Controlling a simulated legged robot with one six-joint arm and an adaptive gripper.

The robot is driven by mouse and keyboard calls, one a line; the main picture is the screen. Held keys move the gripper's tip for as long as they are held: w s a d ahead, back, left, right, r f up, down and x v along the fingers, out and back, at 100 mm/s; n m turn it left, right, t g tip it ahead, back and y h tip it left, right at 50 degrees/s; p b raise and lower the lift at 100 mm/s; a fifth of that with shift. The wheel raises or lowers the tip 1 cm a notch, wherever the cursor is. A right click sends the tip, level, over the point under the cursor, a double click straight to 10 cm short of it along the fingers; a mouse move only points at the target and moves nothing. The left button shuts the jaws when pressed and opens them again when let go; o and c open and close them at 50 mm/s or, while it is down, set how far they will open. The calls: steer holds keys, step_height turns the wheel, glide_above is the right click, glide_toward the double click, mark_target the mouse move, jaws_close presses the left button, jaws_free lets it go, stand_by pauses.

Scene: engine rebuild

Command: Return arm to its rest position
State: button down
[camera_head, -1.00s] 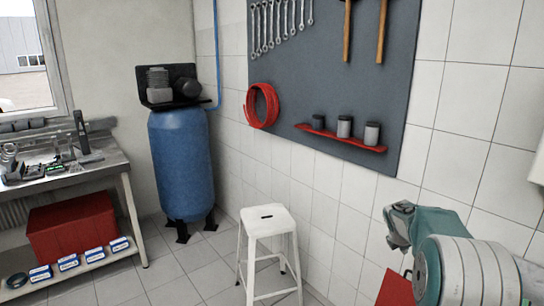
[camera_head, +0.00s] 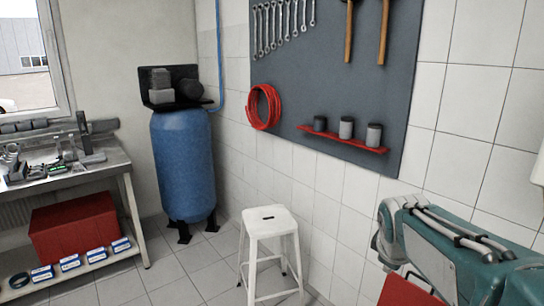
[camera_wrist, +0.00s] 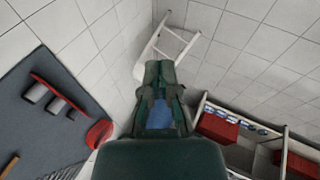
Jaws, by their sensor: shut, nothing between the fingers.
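My gripper (camera_wrist: 160,68) is in the middle of the wrist view, dark green, with its fingers closed together and nothing held between them. A patch of blue shows through the gap behind the fingertips. In the head view my teal and white arm fills the lower right corner, close to the tiled wall. I cannot make out the fingertips in that view.
A white stool (camera_head: 269,222) stands on the tiled floor, with a blue compressor tank (camera_head: 182,165) behind it. A workbench (camera_head: 115,165) with tools is at left. A grey tool board (camera_head: 330,85) with a red shelf (camera_head: 340,138) hangs on the wall.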

steer(key=s+a+f+m+y, duration=0.1)
steer(key=s+a+m, duration=0.3)
steer(key=s, duration=0.5)
steer(key=s+a+f+m+y, duration=0.1)
steer(key=s+a+m, duration=0.3)
steer(key=s, duration=0.6)
steer(key=shift+s+a+f+m, duration=0.25)
steer(key=shift+f+m, duration=0.15)
steer(key=shift+m, duration=0.1)
